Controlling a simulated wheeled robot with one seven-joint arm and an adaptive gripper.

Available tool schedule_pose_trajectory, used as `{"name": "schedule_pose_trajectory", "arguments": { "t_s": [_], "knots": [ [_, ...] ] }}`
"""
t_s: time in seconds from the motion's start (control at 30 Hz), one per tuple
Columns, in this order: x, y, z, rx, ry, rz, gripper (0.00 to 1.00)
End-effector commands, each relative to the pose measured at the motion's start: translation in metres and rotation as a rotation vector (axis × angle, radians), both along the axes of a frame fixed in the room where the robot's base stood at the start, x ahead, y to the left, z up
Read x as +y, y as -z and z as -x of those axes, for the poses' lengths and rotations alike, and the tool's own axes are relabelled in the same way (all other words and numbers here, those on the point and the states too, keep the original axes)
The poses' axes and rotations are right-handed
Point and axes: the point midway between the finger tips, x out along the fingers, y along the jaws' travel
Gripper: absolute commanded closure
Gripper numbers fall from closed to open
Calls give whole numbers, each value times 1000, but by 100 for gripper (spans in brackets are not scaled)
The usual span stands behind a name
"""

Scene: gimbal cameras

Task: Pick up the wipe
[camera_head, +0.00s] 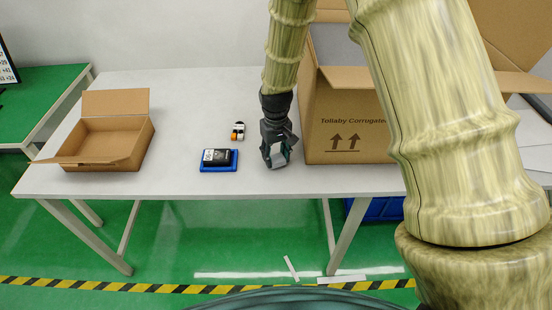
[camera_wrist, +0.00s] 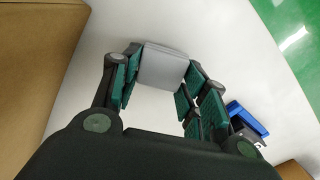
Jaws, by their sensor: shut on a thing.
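My gripper (camera_head: 275,153) is over the table, just left of the large cardboard box. It is shut on a flat grey piece, which I take to be the wipe (camera_wrist: 162,66). In the wrist view the wipe sits between the green-padded fingers, against the white table. In the head view a little of the grey wipe (camera_head: 280,158) shows between the fingers. I cannot tell whether it touches the table or is lifted.
A large cardboard box (camera_head: 345,125) stands close on the right. A black packet (camera_head: 216,157) lies on a blue tray (camera_head: 219,169) to the left. A small white and orange item (camera_head: 238,131) lies behind. An open carton (camera_head: 105,140) stands far left on the white table (camera_head: 180,180).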

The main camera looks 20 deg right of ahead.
Motion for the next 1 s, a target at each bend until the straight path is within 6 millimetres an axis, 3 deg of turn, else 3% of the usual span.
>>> {"name": "schedule_pose_trajectory", "arguments": {
  "t_s": [0.2, 0.8, 1.0],
  "knots": [
    [0, -20, 1, -2, 0, 0, 73],
    [-5, -30, 125, 0, 0, 0, 73],
    [-6, -33, 150, 0, 0, 0, 73]
  ]
}}
